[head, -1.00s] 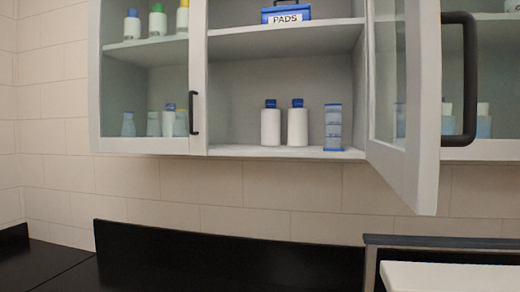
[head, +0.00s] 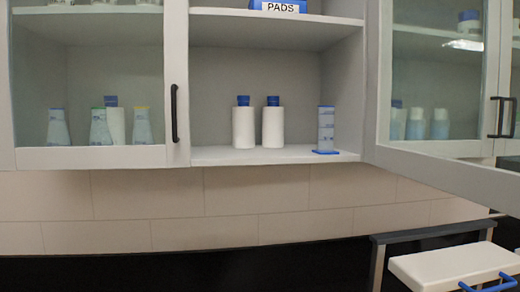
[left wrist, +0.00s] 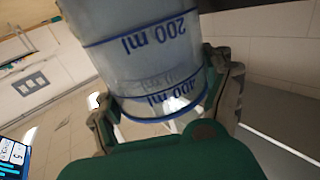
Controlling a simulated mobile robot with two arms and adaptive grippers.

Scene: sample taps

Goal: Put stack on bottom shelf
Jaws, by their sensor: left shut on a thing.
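In the left wrist view, my left gripper (left wrist: 165,105) is shut on a clear beaker (left wrist: 140,45) with blue lines and upside-down "200 ml" and "400 ml" marks. It may be several nested beakers; I cannot tell. Its far end is out of frame. In the head view, the bottom shelf (head: 215,156) of the open cabinet holds two white bottles (head: 243,127) (head: 272,127) with blue caps. A clear cylinder with a blue base (head: 326,131) stands at its right end. Neither gripper shows in the head view.
The glass cabinet door (head: 437,148) stands open on the right. A closed glass door (head: 90,157) covers bottles on the left. A blue "PADS" box (head: 278,6) sits on the shelf above. A white lid with a blue handle (head: 450,264) is at lower right. The bottom shelf's left part is bare.

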